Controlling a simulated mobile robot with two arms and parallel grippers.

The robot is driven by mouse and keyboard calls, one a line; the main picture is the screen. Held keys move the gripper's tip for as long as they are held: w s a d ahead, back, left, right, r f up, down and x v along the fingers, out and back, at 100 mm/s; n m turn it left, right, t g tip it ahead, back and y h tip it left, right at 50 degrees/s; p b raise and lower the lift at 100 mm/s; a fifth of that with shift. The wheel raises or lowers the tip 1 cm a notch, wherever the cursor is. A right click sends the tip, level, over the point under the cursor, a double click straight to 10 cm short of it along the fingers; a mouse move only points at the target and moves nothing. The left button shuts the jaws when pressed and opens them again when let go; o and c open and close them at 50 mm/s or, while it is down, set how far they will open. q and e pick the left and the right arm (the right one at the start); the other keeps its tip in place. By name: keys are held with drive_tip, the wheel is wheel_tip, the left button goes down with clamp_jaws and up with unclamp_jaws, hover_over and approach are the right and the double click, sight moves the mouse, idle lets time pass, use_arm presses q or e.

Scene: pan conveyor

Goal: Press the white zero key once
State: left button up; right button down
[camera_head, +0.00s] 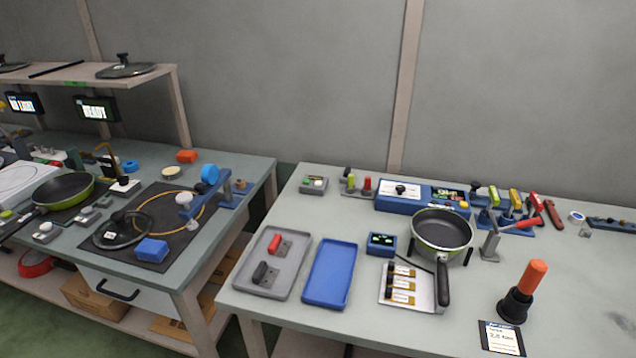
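I cannot tell for certain which key is the zero key; no lettering on any key is readable. A white round button (319,182) sits on a small grey box (309,188) at the back left of the right table, beside a green button. A long blue unit (417,206) at the back has a display (447,195) and a white label. A small blue box (377,251) with a green-lit display (382,239) stands left of the pan. Neither of my grippers is in view.
A green-rimmed pan (442,229) stands on the right table (570,290), its black handle pointing to the front.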

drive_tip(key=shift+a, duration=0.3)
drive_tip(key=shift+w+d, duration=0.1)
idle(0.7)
